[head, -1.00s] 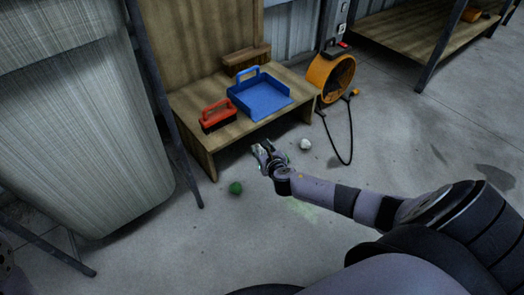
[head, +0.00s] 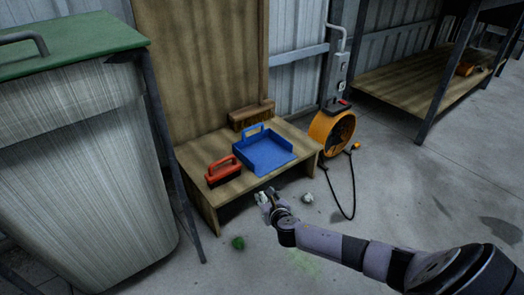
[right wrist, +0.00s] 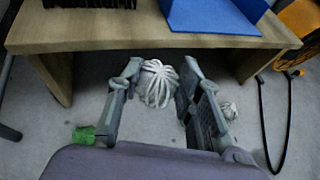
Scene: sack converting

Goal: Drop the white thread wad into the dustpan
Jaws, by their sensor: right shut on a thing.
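A white thread wad (right wrist: 158,85) of looped strands sits between the fingers of my right gripper (right wrist: 160,98) in the right wrist view. The gripper is shut on it. In the head view my right gripper (head: 266,197) is in front of the low wooden bench, and only a small pale bit of the wad shows. The blue dustpan (head: 263,155) lies on the bench top, behind and above the gripper. Its front part also shows at the top of the right wrist view (right wrist: 210,17). My left gripper is not in view.
A red brush (head: 223,172) lies left of the dustpan on the bench (head: 222,196). An orange fan (head: 331,131) with a black cable stands to the right. Another white wad (head: 308,198) and a green wad (head: 238,243) lie on the floor. A large bin (head: 85,170) stands left.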

